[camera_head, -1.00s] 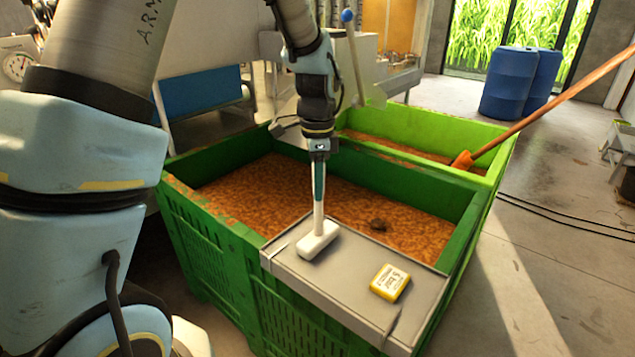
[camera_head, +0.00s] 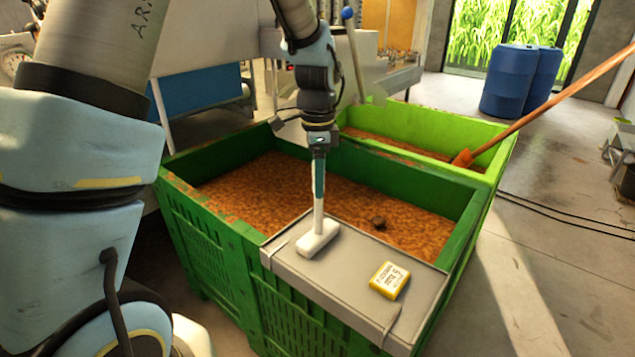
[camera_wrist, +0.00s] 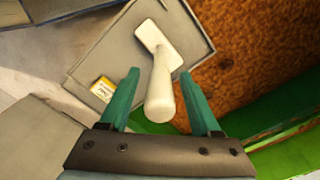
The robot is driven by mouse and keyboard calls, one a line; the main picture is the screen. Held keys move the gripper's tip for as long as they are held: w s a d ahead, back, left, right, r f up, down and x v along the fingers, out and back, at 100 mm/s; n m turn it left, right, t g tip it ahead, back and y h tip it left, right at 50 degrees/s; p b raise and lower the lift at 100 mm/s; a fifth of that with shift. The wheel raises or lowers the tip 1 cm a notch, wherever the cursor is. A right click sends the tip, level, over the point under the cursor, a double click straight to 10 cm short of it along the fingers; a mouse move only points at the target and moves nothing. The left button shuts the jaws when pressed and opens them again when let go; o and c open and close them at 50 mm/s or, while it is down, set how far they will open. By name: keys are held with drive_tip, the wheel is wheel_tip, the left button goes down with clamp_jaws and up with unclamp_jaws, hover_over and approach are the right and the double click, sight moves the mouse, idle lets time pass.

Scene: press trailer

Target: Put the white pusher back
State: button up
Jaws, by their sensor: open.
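The white pusher (camera_head: 318,239) stands upright on the grey shelf (camera_head: 350,300) across the front corner of the green crate. Its block-shaped head rests flat on the shelf and its handle points up. My gripper (camera_head: 319,178) is above the head, around the upper handle. In the wrist view my gripper (camera_wrist: 159,80) is open, with one green finger on each side of the handle of the pusher (camera_wrist: 160,95). Gaps show between fingers and handle in that view.
A yellow box (camera_head: 389,280) lies on the shelf to the right of the pusher. The dark green crate (camera_head: 205,245) holds brown mash with a dark lump (camera_head: 378,222). A light green crate (camera_head: 480,140) behind has an orange-handled tool (camera_head: 540,110) leaning in it.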

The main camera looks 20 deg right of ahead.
wheel_tip(320, 180, up, 11)
drive_tip(key=shift+r+b, duration=0.1)
drive_tip(key=shift+b, duration=0.65)
drive_tip(key=w+a+f+n, duration=0.1)
drive_tip(key=a+f+n, duration=0.1)
drive_tip(key=a+n, duration=0.45)
drive_tip(key=w+a+f+n, duration=0.1)
drive_tip(key=a+f+n, duration=0.2)
drive_tip(key=a, duration=0.6)
drive_tip(key=s+a+f+n, duration=0.2)
drive_tip(key=s+a+n, duration=0.1)
drive_tip(key=a+n, duration=0.2)
drive_tip(key=s+a+f+n+t, duration=0.1)
drive_tip(key=s+a+f+n, duration=0.2)
drive_tip(key=a, duration=0.6)
drive_tip(key=shift+a+n+t, duration=0.25)
drive_tip(key=shift+n+t, duration=0.05)
drive_tip(key=shift+n, duration=0.95)
drive_tip(key=shift+f, duration=0.1)
